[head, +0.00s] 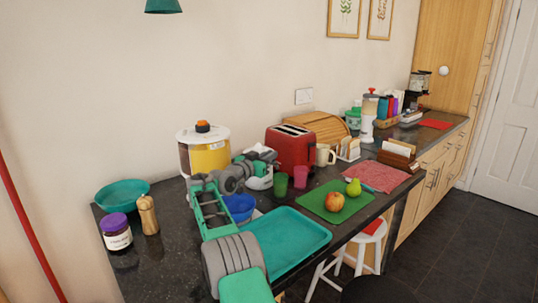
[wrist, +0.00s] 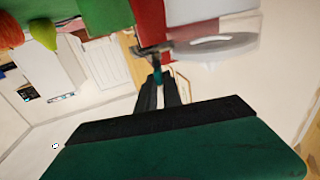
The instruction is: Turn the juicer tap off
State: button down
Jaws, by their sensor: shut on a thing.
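The juicer (head: 259,177) is a white and grey appliance on the dark counter, left of the red toaster. Its pale body shows at the top of the wrist view (wrist: 210,12), with a grey disc-like part. A dark grey tap spout (wrist: 150,50) sticks out from it, with a small teal piece (wrist: 157,76) at its end. My gripper (wrist: 158,84) is shut on that teal piece, with the two dark fingers close together around it. In the head view my gripper (head: 238,176) reaches the juicer's left side. My wrist hides the tap there, and I cannot tell its exact angle.
A yellow dispenser (head: 209,157) stands behind my arm. Green (head: 280,184) and pink (head: 300,176) cups stand just right of the juicer, before the toaster (head: 291,148). A green board (head: 335,203) holds fruit.

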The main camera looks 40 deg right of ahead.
dwell(0.3)
jog(key=c, duration=1.7)
grip_release()
jog(key=shift+d, duration=0.15)
jog(key=shift+c, duration=0.2)
jog(key=shift+o, duration=1.2)
jog(key=b+v, duration=0.1)
jog(key=v, duration=0.7)
jog(key=shift+b, duration=0.3)
